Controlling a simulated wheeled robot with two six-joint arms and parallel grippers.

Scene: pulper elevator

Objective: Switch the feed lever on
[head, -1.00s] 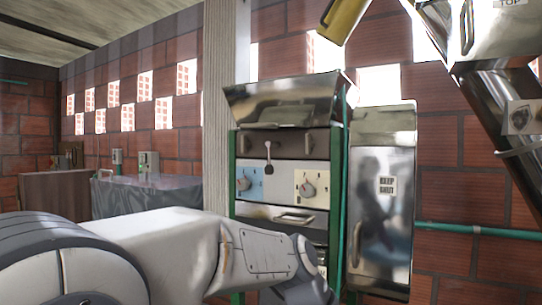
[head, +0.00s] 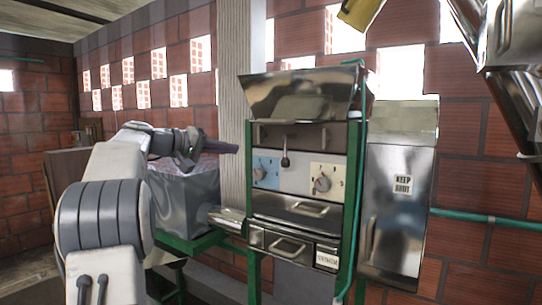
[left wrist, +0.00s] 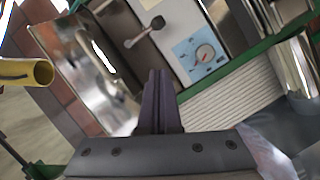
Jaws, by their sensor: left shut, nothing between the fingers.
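The likely feed lever (head: 285,158) is a small dark lever with a rounded end, hanging downward on the dark strip of the machine's front panel. I cannot read a label on it. It also shows in the left wrist view (left wrist: 145,32), above and left of the fingertips. My left gripper (head: 234,148) is shut and empty, to the left of the panel and pointing right toward it. Its dark fingers (left wrist: 156,80) are together in the left wrist view and show apart from the lever. My right gripper is not in view.
Below the lever are a blue-plated dial (head: 265,171) and a cream-plated dial (head: 322,181). A steel hopper (head: 300,95) overhangs the panel. Drawers with handles (head: 290,245) lie below. A steel "KEEP SHUT" cabinet (head: 400,215) stands right. A pale post (head: 231,70) is behind my gripper.

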